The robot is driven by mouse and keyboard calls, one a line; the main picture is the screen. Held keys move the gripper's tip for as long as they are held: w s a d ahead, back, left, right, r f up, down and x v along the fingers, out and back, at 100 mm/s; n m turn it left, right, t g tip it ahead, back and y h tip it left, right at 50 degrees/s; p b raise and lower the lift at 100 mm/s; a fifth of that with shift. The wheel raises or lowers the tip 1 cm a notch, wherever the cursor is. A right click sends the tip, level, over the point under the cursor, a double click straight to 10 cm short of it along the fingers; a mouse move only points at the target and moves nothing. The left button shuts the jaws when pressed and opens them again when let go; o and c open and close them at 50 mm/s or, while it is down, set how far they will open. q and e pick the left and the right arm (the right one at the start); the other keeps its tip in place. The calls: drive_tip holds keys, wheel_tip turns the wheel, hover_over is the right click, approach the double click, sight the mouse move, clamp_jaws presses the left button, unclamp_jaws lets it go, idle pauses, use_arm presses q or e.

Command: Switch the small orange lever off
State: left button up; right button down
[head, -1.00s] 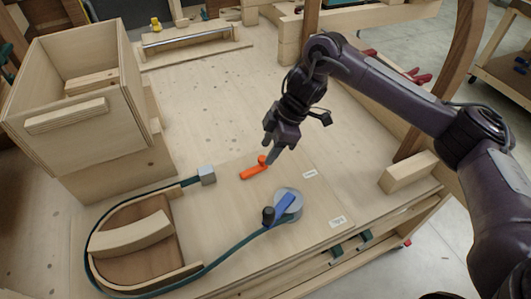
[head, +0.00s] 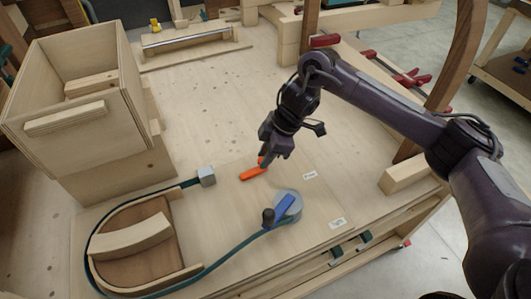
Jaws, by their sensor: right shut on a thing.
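The small orange lever (head: 252,173) lies low on the wooden bench top (head: 215,110), its long end pointing to the lower left. My right gripper (head: 264,163) is down at the lever's upper right end, and its fingers hide part of the orange knob there. The fingers are shut on that end of the lever. My left gripper is not in the picture.
A green strap (head: 215,262) curves around a wooden form (head: 130,242). A plywood box (head: 80,90) stands at left. Bench behind the lever is clear.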

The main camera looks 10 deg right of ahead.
drive_tip(key=shift+s+r+m+p, duration=0.15)
drive_tip(key=shift+s+m+p, duration=0.1)
drive_tip(key=shift+m+p, duration=0.3)
drive_tip(key=c, duration=1.2)
unclamp_jaws()
drive_tip(key=shift+d+r, duration=0.15)
drive_tip(key=shift+r, duration=0.1)
drive_tip(key=v, duration=0.7)
drive_tip(key=shift+s, duration=0.15)
